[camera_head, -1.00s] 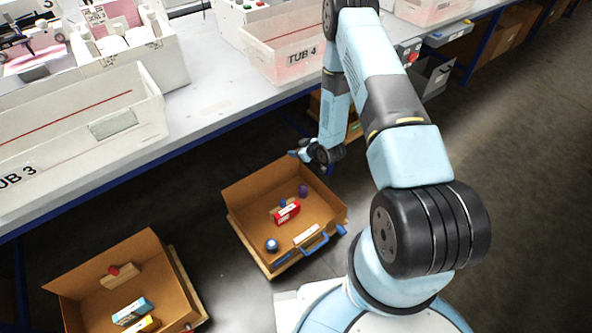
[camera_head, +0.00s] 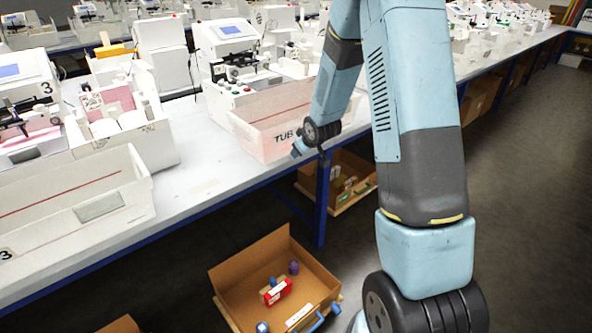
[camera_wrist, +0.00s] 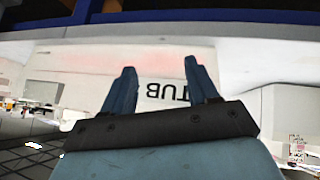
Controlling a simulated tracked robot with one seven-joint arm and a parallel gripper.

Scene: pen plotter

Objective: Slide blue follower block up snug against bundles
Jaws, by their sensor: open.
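My gripper (camera_head: 299,149) is in front of the white tub marked TUB (camera_head: 262,148) near the bench's front edge. In the wrist view my gripper (camera_wrist: 160,80) is open, with nothing between its two blue fingers. The tub's lettered wall (camera_wrist: 100,85) shows upside down behind them. I cannot make out a blue follower block or any bundles in either view. The inside of that tub is mostly hidden by its front wall and my arm.
A cardboard box (camera_head: 235,280) on the floor holds a red block (camera_head: 278,291) and small blue and purple pieces. Another box (camera_head: 348,200) stands under the bench. An empty-looking tub (camera_head: 60,200) is at left. White plotter machines (camera_head: 232,55) line the bench.

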